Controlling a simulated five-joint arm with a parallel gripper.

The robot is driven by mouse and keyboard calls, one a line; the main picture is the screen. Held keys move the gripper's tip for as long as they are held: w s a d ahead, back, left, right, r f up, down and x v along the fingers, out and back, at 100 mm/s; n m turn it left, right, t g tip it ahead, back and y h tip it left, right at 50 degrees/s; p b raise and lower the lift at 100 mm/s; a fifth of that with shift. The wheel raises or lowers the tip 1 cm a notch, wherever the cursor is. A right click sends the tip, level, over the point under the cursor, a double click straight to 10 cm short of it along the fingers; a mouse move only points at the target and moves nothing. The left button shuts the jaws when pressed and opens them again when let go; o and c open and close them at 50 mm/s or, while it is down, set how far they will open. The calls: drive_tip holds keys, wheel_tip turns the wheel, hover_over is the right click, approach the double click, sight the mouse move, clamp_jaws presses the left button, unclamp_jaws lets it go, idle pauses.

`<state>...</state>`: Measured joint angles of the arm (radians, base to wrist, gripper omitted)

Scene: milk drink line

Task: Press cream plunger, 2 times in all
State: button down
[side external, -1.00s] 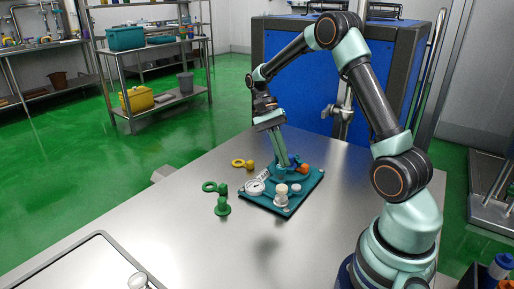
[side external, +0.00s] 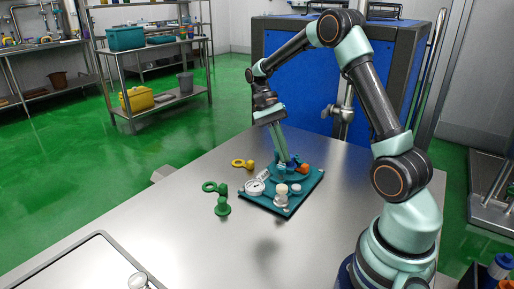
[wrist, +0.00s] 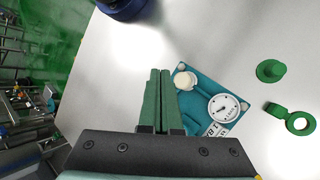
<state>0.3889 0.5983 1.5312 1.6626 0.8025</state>
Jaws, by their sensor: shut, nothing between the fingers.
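The cream plunger (side external: 282,189) is a round cream knob on a pale base at the near side of a teal board (side external: 276,208). It stands upright. In the wrist view the cream knob (wrist: 185,80) shows to the right of my fingertips. My gripper (side external: 286,161) is shut and empty, pointing down over the far part of the board, behind the cream plunger and apart from it. The shut fingers also show in the wrist view (wrist: 159,73). They hide part of the board there.
The near steel table (side external: 190,245) is mostly clear.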

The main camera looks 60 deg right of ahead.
sight(284, 187)
wheel_tip(284, 187, up, 2)
drive_tip(key=shift+r, duration=0.2)
drive_tip(key=shift+f, duration=0.15)
drive_tip(key=shift+f, duration=4.3)
drive_tip(key=shift+f, duration=0.1)
drive_tip(key=shift+f, duration=0.3)
drive_tip(key=shift+f, duration=1.05)
drive_tip(key=shift+r, duration=1.5)
